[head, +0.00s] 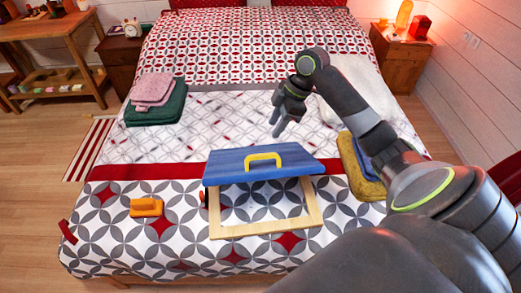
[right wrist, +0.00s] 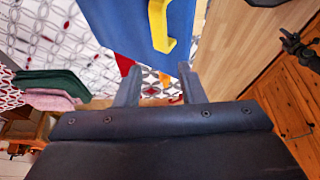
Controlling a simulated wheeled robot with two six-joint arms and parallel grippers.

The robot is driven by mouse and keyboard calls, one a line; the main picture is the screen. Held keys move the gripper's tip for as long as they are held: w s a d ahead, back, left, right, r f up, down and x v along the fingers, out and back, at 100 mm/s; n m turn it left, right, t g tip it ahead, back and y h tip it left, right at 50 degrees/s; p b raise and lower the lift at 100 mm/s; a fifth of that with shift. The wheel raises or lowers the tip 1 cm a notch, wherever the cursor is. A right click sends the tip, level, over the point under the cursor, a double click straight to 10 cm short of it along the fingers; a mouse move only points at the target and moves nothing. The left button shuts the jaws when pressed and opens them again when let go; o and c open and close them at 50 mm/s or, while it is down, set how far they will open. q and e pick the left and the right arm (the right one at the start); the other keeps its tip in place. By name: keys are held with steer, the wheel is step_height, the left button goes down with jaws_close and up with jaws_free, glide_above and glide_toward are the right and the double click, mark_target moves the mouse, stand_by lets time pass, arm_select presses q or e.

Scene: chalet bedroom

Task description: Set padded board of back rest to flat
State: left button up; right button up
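The back rest stands on the bed. Its pale wooden frame (head: 268,228) lies on the cover, and its blue padded board (head: 228,168) is tilted up above the frame's far part. A yellow handle (head: 263,157) is on the board. The right wrist view also shows the blue board (right wrist: 120,22) and the handle (right wrist: 159,28) close beyond the fingers. My right gripper (head: 277,124) is above and beyond the board, apart from it, with its fingers spread and empty (right wrist: 157,90). A dark jointed part, seemingly my left gripper (right wrist: 299,47), shows small at the right wrist view's right edge.
An orange block-like object (head: 146,207) lies left of the frame. Folded pink and green towels (head: 155,108) lie at the far left, and mustard and blue cloths (head: 367,178) at the right. Small red parts sit near the frame's left side.

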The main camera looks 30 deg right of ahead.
steer(key=x, duration=1.2)
steer(key=shift+d+p, duration=0.1)
steer(key=shift+p, duration=0.25)
steer(key=shift+c, duration=0.2)
jaws_close()
